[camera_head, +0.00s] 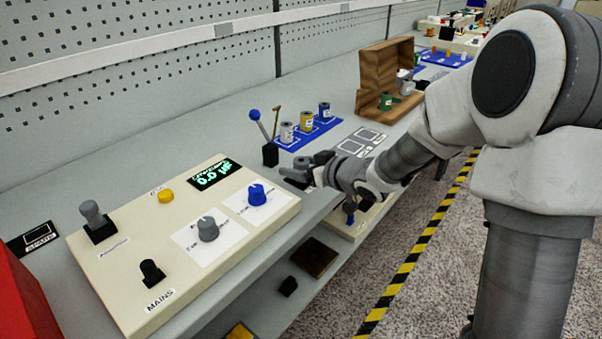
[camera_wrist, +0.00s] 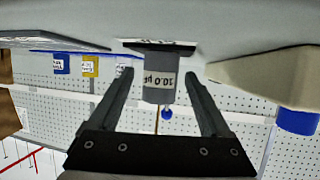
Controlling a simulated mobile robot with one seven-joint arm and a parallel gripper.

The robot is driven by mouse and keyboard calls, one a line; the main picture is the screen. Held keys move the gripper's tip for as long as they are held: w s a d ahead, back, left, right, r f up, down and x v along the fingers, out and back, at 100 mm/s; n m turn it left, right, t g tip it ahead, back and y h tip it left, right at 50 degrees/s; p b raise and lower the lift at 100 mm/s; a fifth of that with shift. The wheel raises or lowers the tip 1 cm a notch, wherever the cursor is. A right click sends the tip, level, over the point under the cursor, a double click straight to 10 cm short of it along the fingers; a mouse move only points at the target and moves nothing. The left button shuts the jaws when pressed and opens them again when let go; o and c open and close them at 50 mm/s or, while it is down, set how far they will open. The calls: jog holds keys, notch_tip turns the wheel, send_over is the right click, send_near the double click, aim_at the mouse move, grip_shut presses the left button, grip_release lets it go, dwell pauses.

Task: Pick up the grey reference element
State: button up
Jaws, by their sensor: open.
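The grey reference element (camera_wrist: 158,88), a cylinder with a white label reading 10.0 pF, is in the middle of the wrist view, which appears upside down. My gripper (camera_wrist: 158,76) is open, with one finger on each side of the element. Gaps show between the fingers and its sides. A dark flat piece is at the element's base. In the head view my gripper (camera_head: 303,174) is low over the bench edge, right of the console. The element is hard to tell from the gripper there.
The beige console (camera_head: 140,285) with knobs is left of my gripper. A black holder (camera_head: 270,155) with a blue-tipped rod stands close behind. A blue mat (camera_head: 310,136) bears grey, yellow and blue cans. A wooden box (camera_head: 385,75) stands farther back.

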grip_shut()
dwell(0.4)
jog(key=shift+r, duration=0.15)
